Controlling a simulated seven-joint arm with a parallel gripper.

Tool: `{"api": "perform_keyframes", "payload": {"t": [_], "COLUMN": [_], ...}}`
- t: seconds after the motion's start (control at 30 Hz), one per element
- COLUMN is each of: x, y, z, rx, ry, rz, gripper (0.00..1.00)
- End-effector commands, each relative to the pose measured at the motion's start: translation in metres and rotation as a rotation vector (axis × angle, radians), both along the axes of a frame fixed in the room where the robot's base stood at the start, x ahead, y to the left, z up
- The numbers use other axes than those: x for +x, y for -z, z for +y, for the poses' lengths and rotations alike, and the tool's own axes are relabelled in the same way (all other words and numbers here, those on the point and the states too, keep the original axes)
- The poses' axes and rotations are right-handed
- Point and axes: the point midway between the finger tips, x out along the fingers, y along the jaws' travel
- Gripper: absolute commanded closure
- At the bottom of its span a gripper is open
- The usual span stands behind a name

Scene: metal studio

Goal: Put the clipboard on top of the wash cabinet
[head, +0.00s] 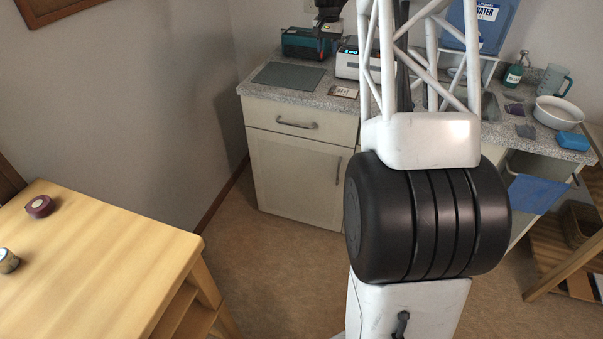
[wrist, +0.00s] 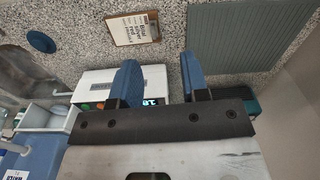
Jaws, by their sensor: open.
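The clipboard (head: 343,91) is small and brown with a printed white sheet. It lies flat on the speckled counter of the drawer cabinet (head: 295,170), and it shows whole in the wrist view (wrist: 135,33). My gripper (wrist: 158,63) is open, its two blue fingers apart with nothing between them. It is above the counter, near the white device, and does not touch the clipboard. The counter at right (head: 512,142), with a white basin (head: 558,112), a soap bottle (head: 514,75) and a blue sponge (head: 573,141), looks like the wash cabinet. My arm hides part of its front.
A grey mat (head: 288,76) lies left of the clipboard. A teal device (head: 304,44) and a white device with a lit display (head: 348,65) stand behind. A clear jug (head: 554,80) and dark pads stand or lie at right. A wooden table (head: 90,270) is at left.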

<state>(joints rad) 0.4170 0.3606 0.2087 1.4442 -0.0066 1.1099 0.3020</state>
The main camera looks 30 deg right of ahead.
Motion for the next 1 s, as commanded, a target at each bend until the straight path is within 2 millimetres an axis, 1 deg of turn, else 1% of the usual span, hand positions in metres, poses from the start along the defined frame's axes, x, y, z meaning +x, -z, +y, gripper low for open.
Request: {"api": "perform_keyframes", "payload": {"t": [0.03,0.2,0.37,0.5,0.73,1.0], "x": [-0.009,-0.039,-0.071,-0.101,-0.154,-0.222], "y": [-0.011,-0.039,-0.06,-0.076,-0.097,-0.112], "z": [0.014,0.056,0.095,0.127,0.176,0.229], "rx": [-0.003,-0.01,-0.016,-0.022,-0.03,-0.04], "ry": [-0.015,-0.068,-0.116,-0.161,-0.231,-0.316], "rz": [-0.006,-0.022,-0.034,-0.046,-0.066,-0.091], "gripper": [0.58,0.58,0.58,0.58,0.58,0.58]}}
